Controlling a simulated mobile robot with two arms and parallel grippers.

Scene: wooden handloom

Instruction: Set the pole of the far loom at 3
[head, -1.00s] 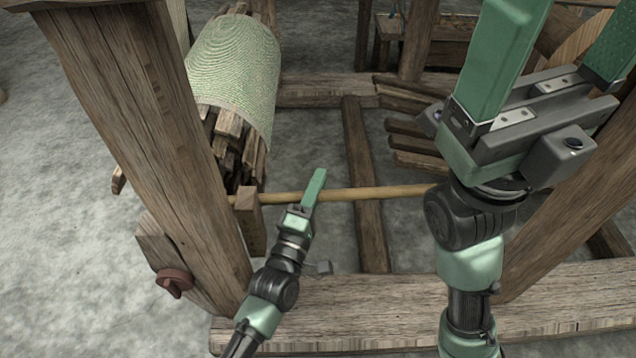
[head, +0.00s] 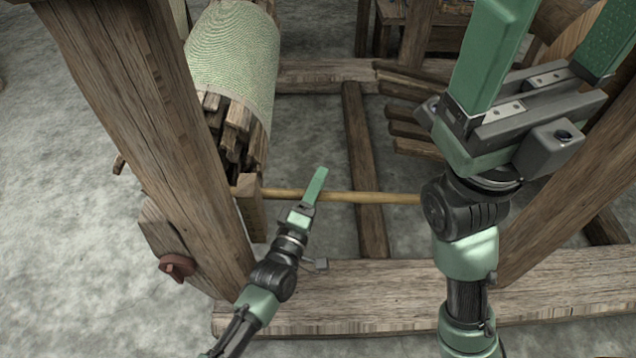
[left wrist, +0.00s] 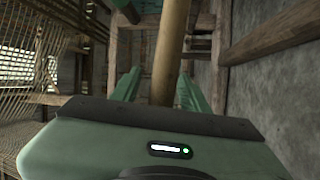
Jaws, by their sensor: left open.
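The pole (head: 365,196) is a thin yellowish rod lying across the loom. Its left part meets a small upright wooden post (head: 250,205) beside the thick beam; how it sits there is not clear. The right part goes behind my right arm. My left gripper (head: 320,175) is at the pole, just right of the post; only one green finger shows clearly in the head view. In the left wrist view the pole (left wrist: 170,50) runs between the two spread fingers. My right gripper (head: 550,50) is open and empty, high at the right. I see no number marks.
A thick slanted beam (head: 150,150) stands left of my left gripper, with a reddish-brown peg (head: 177,267) low on it. A roll of pale green cloth (head: 235,65) is behind. A long timber (head: 380,300) crosses in front. Floor shows inside the frame.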

